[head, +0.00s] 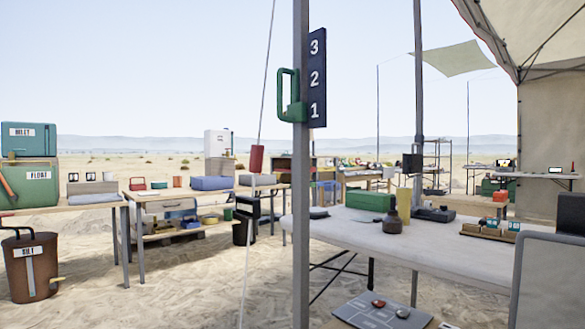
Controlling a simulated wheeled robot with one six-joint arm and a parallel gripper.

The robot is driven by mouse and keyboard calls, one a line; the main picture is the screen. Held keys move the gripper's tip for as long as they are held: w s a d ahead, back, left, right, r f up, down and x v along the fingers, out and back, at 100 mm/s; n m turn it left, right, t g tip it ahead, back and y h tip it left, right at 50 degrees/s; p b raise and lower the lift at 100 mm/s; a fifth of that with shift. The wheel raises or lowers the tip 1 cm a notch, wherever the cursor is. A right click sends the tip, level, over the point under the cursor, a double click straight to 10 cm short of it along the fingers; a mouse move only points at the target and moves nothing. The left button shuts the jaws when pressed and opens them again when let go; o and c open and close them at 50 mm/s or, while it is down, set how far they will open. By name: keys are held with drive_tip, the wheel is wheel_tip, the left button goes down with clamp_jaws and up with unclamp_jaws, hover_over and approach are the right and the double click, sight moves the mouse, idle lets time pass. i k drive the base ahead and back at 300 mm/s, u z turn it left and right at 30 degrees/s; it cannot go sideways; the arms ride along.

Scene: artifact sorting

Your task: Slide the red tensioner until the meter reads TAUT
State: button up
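The red tensioner (256,158) is a small red cylinder on a thin pale rope (247,250), left of the near grey pole (300,200). The rope slants from the top of the view down to the sand. A dark plate (317,78) with 3, 2 and 1 from top to bottom is on the pole. I see no meter with the word TAUT. My gripper is not in view.
A pale table (440,255) with a green box (369,200) stands right of the pole. Wooden tables (70,208) with boxes stand at left, beside a brown bin (32,268). Open sand (180,285) lies left of the rope. A grey panel (550,285) fills the lower right.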

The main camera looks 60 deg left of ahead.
sight(257, 155)
drive_tip(key=u, duration=0.9)
drive_tip(key=i, duration=0.6)
drive_tip(key=u, duration=1.35)
